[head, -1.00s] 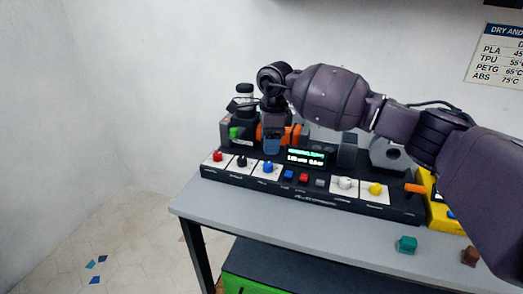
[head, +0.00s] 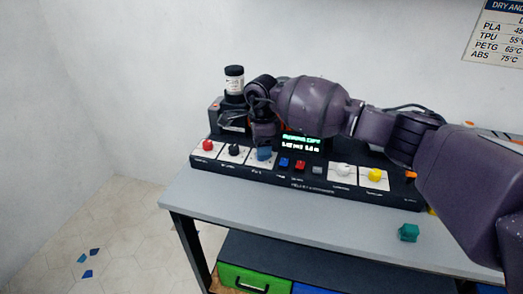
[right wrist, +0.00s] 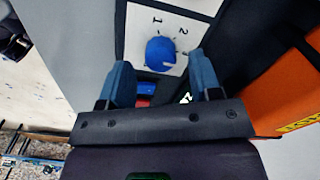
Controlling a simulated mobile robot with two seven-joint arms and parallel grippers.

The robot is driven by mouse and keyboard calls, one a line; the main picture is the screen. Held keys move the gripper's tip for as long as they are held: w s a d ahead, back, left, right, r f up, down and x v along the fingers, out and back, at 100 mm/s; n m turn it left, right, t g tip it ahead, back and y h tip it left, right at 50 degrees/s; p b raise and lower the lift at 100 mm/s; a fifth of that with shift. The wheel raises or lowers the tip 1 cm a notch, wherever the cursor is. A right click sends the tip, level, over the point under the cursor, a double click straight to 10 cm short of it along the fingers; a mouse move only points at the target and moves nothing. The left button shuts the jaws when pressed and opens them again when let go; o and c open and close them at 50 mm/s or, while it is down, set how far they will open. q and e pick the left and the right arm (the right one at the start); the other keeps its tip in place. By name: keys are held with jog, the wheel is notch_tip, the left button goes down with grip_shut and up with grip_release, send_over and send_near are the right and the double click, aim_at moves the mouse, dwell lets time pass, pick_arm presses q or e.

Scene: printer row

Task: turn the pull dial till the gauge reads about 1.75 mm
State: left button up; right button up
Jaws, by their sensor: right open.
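A blue dial (right wrist: 160,53) on a white plate marked 1 and 2 shows in the right wrist view; I cannot read its name. My right gripper (right wrist: 163,80) is open, its two blue fingers on either side below the dial in that picture, apart from it. The gauge is a lit display (head: 301,143) with green and white text, too small to read surely. My left gripper is not in view.
On the same console are a red dial (head: 208,146), a black dial (head: 234,150), a white dial (head: 343,170), a yellow dial (head: 375,175) and small buttons (head: 300,166). A teal block (head: 408,232) lies on the grey table (head: 300,208). A spool-like white-and-black cylinder (head: 234,82) stands behind.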

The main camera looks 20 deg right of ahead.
jog(key=shift+f, duration=0.85)
jog(key=c, duration=0.9)
jog(key=shift+c, duration=0.2)
